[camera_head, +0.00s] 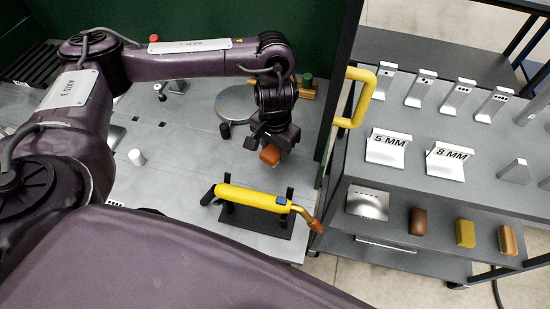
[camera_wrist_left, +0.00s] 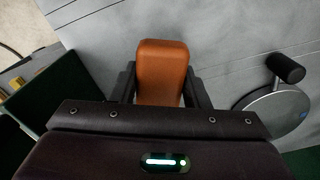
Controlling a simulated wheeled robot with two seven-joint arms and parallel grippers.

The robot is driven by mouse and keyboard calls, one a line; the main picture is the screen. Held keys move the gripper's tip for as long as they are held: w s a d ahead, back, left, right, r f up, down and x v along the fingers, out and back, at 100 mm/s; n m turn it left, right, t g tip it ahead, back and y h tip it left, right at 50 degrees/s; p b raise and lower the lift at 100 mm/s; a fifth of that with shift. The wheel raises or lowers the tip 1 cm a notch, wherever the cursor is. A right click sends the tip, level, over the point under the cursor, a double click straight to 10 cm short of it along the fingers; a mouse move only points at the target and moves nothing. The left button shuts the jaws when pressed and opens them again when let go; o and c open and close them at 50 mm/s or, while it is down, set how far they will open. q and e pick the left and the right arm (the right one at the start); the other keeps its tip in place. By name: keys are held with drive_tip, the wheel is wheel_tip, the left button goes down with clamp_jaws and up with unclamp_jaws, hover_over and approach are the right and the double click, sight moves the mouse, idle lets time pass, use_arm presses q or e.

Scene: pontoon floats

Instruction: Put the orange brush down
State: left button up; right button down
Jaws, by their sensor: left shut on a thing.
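The orange brush (camera_head: 270,155) is a small orange block with rounded edges. My left gripper (camera_head: 268,143) is shut on it, over the grey bench top (camera_head: 180,200) in the head view. In the left wrist view the brush (camera_wrist_left: 161,70) sits between the two dark fingers. The head view does not show clearly whether the brush touches the bench. My right gripper is not in view.
A yellow torch-like tool (camera_head: 250,198) lies in a black stand just in front. A round grey disc (camera_head: 236,104) is behind. At right stands a grey cart (camera_head: 440,195) with brown and yellow blocks, brackets and a yellow handle (camera_head: 358,96). Bare bench lies left of the brush.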

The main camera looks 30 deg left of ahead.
sight(275, 148)
use_arm(q)
wheel_tip(275, 148, down, 4)
drive_tip(key=shift+d+r+b, duration=0.1)
drive_tip(key=shift+r+b, duration=0.1)
drive_tip(key=shift+b, duration=0.45)
drive_tip(key=shift+f, duration=0.15)
drive_tip(key=o, duration=0.9)
wheel_tip(275, 148, up, 12)
drive_tip(key=p, duration=0.4)
drive_tip(key=shift+r, duration=0.2)
